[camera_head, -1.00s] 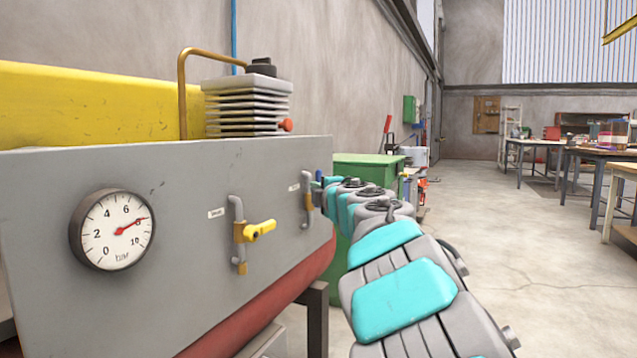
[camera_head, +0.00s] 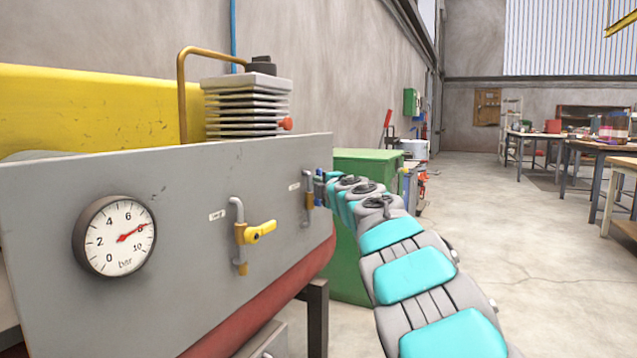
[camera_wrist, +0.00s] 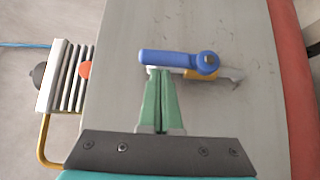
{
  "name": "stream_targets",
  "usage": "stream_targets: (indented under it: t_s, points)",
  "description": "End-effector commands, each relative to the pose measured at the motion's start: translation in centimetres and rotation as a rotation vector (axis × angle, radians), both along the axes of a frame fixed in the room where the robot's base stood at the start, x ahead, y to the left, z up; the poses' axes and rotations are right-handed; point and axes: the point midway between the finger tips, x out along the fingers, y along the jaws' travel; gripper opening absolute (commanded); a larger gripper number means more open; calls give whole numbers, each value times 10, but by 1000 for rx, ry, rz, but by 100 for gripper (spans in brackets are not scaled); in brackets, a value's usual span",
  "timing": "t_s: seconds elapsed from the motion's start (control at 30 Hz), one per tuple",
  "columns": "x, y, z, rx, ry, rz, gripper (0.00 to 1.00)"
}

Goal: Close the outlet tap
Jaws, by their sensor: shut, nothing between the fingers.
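Two taps are on the grey panel. The far tap has a yellow body (camera_wrist: 192,73) and a blue lever (camera_wrist: 172,58); in the head view its pipe (camera_head: 308,182) shows just left of my arm. The blue lever lies roughly along its pipe. The nearer tap has a yellow lever (camera_head: 261,231) set across its pipe. The small labels are too blurred to read, so I cannot tell which is the outlet. My gripper (camera_wrist: 160,73) is shut and empty, its green fingertips at the blue lever's free end; contact is unclear. In the head view my arm mostly hides it.
A round gauge (camera_head: 115,236) on the grey panel (camera_head: 185,185) reads about 8. A finned block (camera_head: 246,108) with a red knob (camera_head: 286,124) and a copper pipe (camera_head: 182,92) stand behind the panel. A green cabinet (camera_head: 367,165) is beyond my arm.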

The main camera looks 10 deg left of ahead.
Motion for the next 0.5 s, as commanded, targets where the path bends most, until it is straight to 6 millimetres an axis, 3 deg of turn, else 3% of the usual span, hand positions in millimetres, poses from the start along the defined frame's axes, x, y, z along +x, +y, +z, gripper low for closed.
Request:
stream_targets:
  t_s: [0.5]
  points:
    - [0, -1, 5, 13, 37, -2, 0]
